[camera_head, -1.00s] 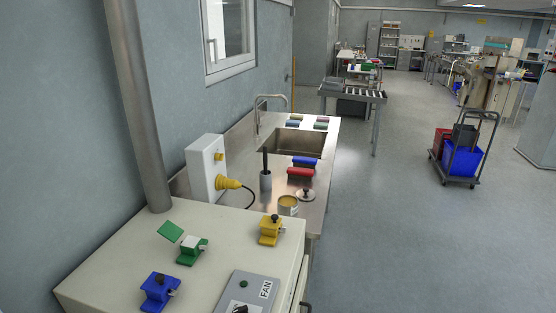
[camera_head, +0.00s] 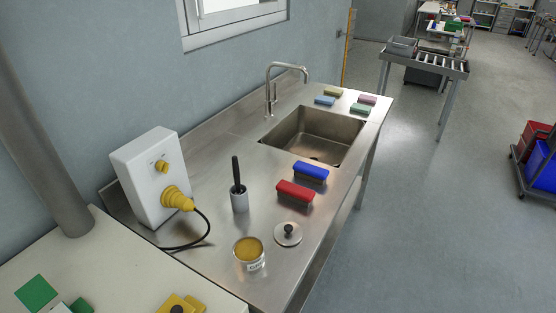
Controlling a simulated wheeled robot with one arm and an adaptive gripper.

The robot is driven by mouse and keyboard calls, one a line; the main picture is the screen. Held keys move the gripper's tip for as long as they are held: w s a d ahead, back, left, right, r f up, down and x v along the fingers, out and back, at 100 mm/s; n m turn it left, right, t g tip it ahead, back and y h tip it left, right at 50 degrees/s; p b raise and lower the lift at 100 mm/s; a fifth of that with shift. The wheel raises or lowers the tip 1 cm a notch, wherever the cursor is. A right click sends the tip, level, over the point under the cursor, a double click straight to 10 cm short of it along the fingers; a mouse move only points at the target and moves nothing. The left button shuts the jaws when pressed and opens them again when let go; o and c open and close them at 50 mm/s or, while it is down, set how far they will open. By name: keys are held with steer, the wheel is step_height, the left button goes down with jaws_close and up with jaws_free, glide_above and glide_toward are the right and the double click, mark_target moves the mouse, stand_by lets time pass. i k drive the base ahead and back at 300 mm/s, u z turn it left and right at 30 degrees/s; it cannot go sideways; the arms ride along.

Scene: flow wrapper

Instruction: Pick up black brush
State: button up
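A black brush (camera_head: 236,174) stands upright in a grey metal holder (camera_head: 239,201) on the steel sink counter (camera_head: 208,222). Its dark handle sticks up out of the holder; its lower end is hidden inside. My gripper is not in view.
A white box with a yellow plug (camera_head: 154,170) and a black cable stands left of the brush. A sink basin (camera_head: 314,132) is behind. Open floor lies right.

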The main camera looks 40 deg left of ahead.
mark_target(236, 173)
steer(key=i, duration=1.05)
steer(key=u, duration=4.5)
